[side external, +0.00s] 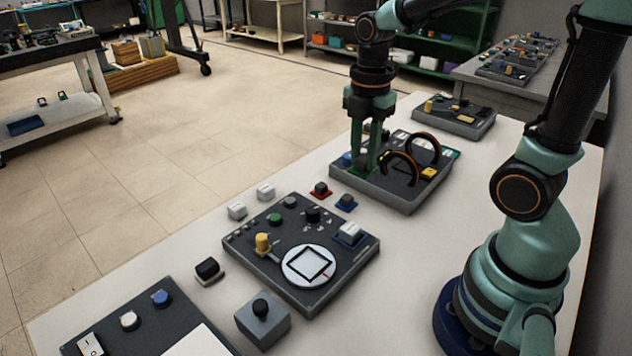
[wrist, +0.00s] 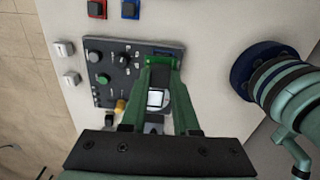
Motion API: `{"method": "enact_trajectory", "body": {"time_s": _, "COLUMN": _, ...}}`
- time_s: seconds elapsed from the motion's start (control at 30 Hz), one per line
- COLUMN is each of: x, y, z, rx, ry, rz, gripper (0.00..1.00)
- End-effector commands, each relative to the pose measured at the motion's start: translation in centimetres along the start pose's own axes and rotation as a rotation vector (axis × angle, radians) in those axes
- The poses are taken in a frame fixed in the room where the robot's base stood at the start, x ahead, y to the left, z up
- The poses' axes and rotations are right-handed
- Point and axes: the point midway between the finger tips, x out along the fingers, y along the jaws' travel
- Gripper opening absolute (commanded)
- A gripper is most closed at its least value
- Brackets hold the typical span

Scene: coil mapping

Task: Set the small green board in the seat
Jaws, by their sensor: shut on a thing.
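My gripper (side external: 365,166) is closed in the side external view, its green fingers pointing down in front of the coil panel. In the wrist view the fingertips (wrist: 160,64) meet on a small green board (wrist: 160,60), seen nearly edge-on. The board is hard to tell from the green fingers in the side external view. The seat looks to be the black square frame (side external: 308,263) on a white disc of the near dark panel. In the wrist view the frame (wrist: 155,98) shows between the fingers, lower in the picture than the board. The board is apart from it.
The near panel (side external: 263,242) carries a yellow knob (side external: 263,243), a green button (side external: 275,219) and a white switch (side external: 350,232). The coil panel (side external: 375,190) has two upright rings. Small red and blue blocks (side external: 346,202) lie between the panels. A grey box (side external: 262,322) stands in front.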

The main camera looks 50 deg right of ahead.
Motion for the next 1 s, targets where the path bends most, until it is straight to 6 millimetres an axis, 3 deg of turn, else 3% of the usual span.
{"method": "enact_trajectory", "body": {"time_s": 0.03, "x": 0.9, "y": 0.5, "z": -2.0, "rx": -0.010, "ry": 0.001, "rz": -0.007, "gripper": 0.00}}
{"method": "enact_trajectory", "body": {"time_s": 0.2, "x": 3.5, "y": 1.3, "z": -7.9, "rx": 0.001, "ry": -0.001, "rz": -0.007, "gripper": 0.00}}
{"method": "enact_trajectory", "body": {"time_s": 0.4, "x": 5.6, "y": 1.1, "z": -12.9, "rx": 0.017, "ry": -0.001, "rz": -0.003, "gripper": 0.00}}
{"method": "enact_trajectory", "body": {"time_s": 0.6, "x": 6.5, "y": 0.7, "z": -14.8, "rx": 0.028, "ry": 0.000, "rz": -0.001, "gripper": 0.00}}
{"method": "enact_trajectory", "body": {"time_s": 1.0, "x": 9.2, "y": 0.6, "z": -14.9, "rx": 0.030, "ry": -0.001, "rz": -0.004, "gripper": 0.00}}
